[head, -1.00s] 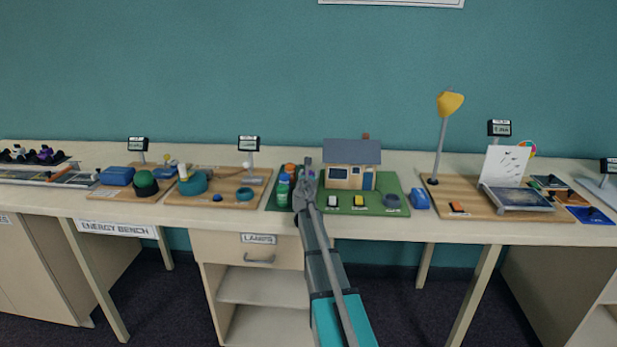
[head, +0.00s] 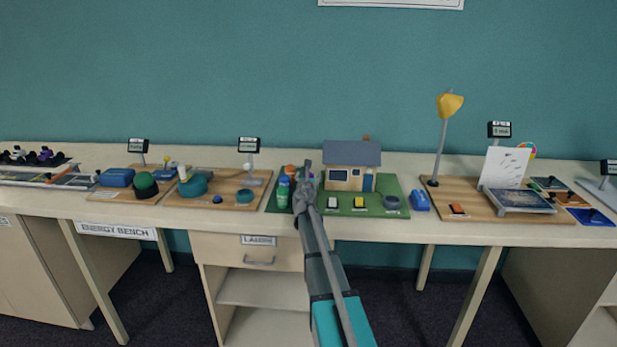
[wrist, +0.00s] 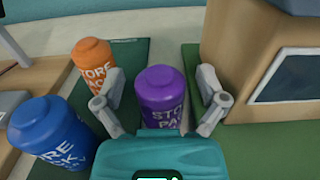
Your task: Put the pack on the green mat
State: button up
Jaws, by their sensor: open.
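In the wrist view a purple pack (wrist: 161,92), lettered in white, stands upright between the two spread fingers of my gripper (wrist: 160,76). The fingers are open, one on each side of it, and I see no clear grip. An orange pack (wrist: 94,62) stands to the left and a blue pack (wrist: 50,136) is nearer at lower left. Dark green mat (wrist: 130,58) shows behind and beside the purple pack. In the head view my gripper (head: 306,177) is at the left part of the green board, and my arm hides part of it.
A model house (head: 352,178) stands close to the right of my gripper, and its wall (wrist: 250,90) rises beside the right finger. A small blue object (head: 419,200) lies right of the board. Wooden boards with models stand on both sides.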

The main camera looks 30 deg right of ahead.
jog(key=shift+r, duration=0.1)
jog(key=shift+s, duration=0.1)
jog(key=v, duration=1.2)
dwell(0.5)
